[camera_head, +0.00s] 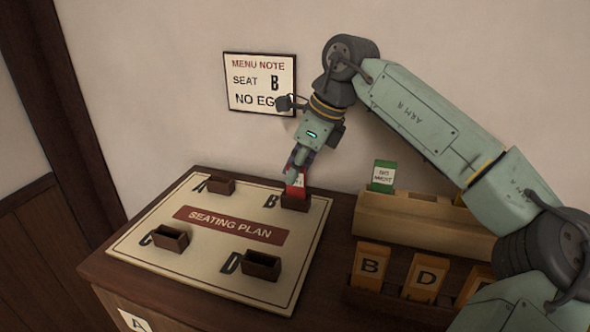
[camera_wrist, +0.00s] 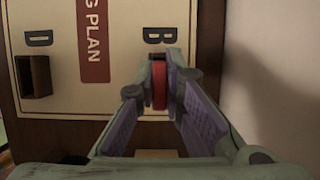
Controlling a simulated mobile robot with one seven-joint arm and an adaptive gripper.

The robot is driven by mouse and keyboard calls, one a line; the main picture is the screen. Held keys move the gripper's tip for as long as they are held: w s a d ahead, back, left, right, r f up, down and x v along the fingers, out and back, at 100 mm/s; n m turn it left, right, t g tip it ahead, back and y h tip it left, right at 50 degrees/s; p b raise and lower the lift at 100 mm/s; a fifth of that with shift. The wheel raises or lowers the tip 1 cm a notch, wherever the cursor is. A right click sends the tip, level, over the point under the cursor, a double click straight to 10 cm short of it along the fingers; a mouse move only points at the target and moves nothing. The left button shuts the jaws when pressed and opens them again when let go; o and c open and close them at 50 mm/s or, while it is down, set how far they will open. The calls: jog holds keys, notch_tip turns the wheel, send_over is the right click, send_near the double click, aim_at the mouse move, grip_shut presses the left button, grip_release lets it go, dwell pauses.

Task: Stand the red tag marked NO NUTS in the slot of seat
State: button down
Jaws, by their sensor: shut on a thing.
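The red tag (camera_head: 297,184) is held upright in my gripper (camera_head: 297,172) above the dark slot block beside letter B (camera_head: 296,203). Its lower edge meets the block in the head view; I cannot tell how deep it sits. Its lettering is too small to read. In the wrist view, the red tag (camera_wrist: 159,88) shows edge-on between the shut fingers (camera_wrist: 159,80), just below the letter B. The fingers mostly hide the B block there. The seating plan board (camera_head: 205,268) also carries slot blocks at A (camera_head: 221,185), C (camera_head: 171,238) and D (camera_head: 262,265), all empty.
A menu note (camera_head: 259,82) on the wall reads SEAT B, NO EG, its end hidden by my arm. A wooden rack (camera_head: 415,225) holds a green tag (camera_head: 382,176). Orange cards B (camera_head: 370,268) and D (camera_head: 424,279) stand in front. The wall is close behind the board.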

jog(key=shift+f, duration=0.15)
jog(key=c, duration=1.6)
grip_release()
jog(key=o, duration=0.6)
jog(key=shift+r+p, duration=0.95)
jog(key=shift+r, duration=2.6)
